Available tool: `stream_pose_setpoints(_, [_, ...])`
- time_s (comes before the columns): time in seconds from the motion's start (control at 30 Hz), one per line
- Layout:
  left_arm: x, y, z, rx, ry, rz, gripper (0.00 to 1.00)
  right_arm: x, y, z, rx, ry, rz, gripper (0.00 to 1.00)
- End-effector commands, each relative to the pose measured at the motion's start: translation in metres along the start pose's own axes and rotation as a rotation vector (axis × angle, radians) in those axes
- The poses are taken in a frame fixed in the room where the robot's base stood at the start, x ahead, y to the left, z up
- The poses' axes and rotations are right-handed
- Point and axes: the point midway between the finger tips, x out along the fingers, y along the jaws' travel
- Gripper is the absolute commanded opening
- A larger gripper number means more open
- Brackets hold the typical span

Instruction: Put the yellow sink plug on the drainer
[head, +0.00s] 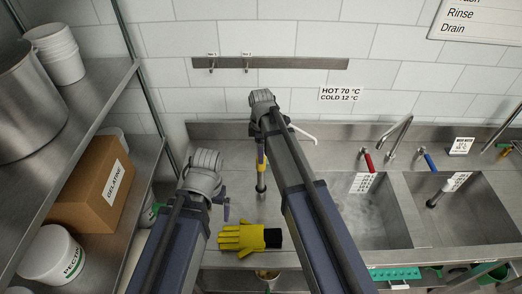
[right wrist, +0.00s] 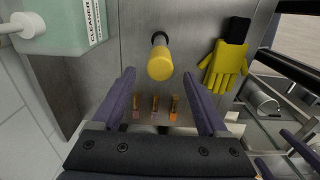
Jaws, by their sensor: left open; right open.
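A yellow cylinder with a black ring at one end, apparently the yellow sink plug (right wrist: 160,64), lies ahead of my right gripper (right wrist: 159,74) in the right wrist view. The right gripper is open, its two fingers apart on either side of the cylinder's line; contact cannot be told. In the head view the yellow piece (head: 261,166) shows beside my right arm, which hides the right fingers. My left gripper (head: 225,209) is open, at the left over the steel worktop. The flat steel top (head: 232,178) left of the sinks looks like the drainer.
A yellow glove with black cuff (head: 240,238) lies near the worktop's front edge; it also shows in the right wrist view (right wrist: 225,66). A green cleaner bottle (right wrist: 62,25) stands close by. Two sinks (head: 367,215) are at right. Shelves with a gelatine box (head: 97,185) border the left.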

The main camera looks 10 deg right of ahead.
Motion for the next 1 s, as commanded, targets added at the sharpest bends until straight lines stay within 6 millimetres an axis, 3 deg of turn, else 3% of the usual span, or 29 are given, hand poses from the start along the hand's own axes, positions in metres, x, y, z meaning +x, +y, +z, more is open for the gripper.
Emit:
stream_pose_setpoints(0.03, [-0.017, -0.002, 0.001, -0.001, -0.001, 0.000, 1.00, -0.017, 0.000, 0.000, 0.000, 0.000, 0.000, 0.76])
stream_pose_setpoints(0.33, [-0.055, -0.004, 0.004, -0.025, -0.002, 0.003, 1.00, -0.056, 0.000, 0.000, 0.000, 0.000, 0.000, 0.76])
stream_pose_setpoints(1.0, [-0.058, -0.005, 0.004, -0.032, -0.002, 0.003, 1.00, -0.059, 0.000, 0.000, 0.001, 0.000, 0.000, 0.76])
